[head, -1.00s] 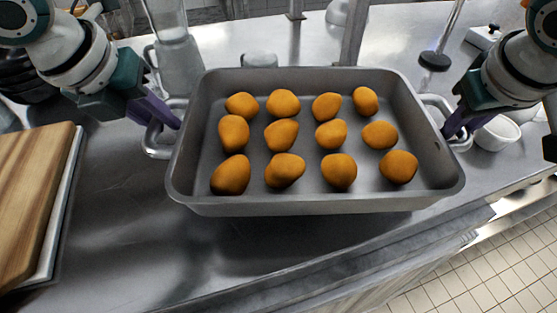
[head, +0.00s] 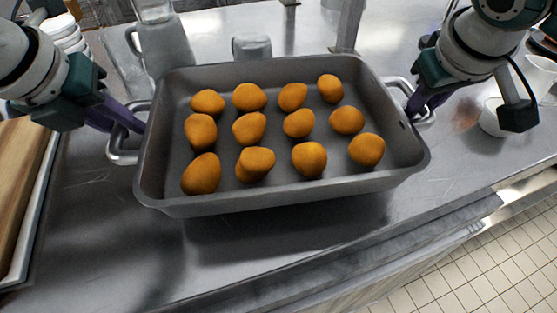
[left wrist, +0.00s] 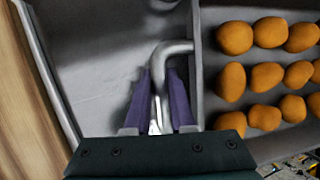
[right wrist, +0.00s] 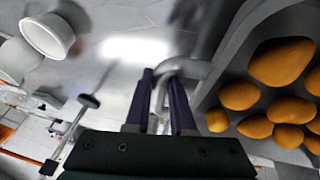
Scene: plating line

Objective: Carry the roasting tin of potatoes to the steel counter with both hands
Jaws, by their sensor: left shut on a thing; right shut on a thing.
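The grey roasting tin (head: 290,190) holds several orange-brown potatoes (head: 249,128) in rows. It is over the steel counter (head: 330,235), with a dark shadow below its front wall; I cannot tell whether its base touches. My left gripper (head: 137,126) is shut on the tin's left handle, and the left wrist view shows its purple fingers on both sides of the handle bar (left wrist: 158,85). My right gripper (head: 412,112) is shut on the right handle (head: 425,108), also between the fingers in the right wrist view (right wrist: 165,90). The tin looks roughly level.
A wooden board (head: 15,190) on a pale tray lies at the left. A clear jug-like appliance (head: 170,50) and a grey container (head: 251,46) stand behind the tin. A white bowl (head: 492,118) is at the right. Bare counter shows in front.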

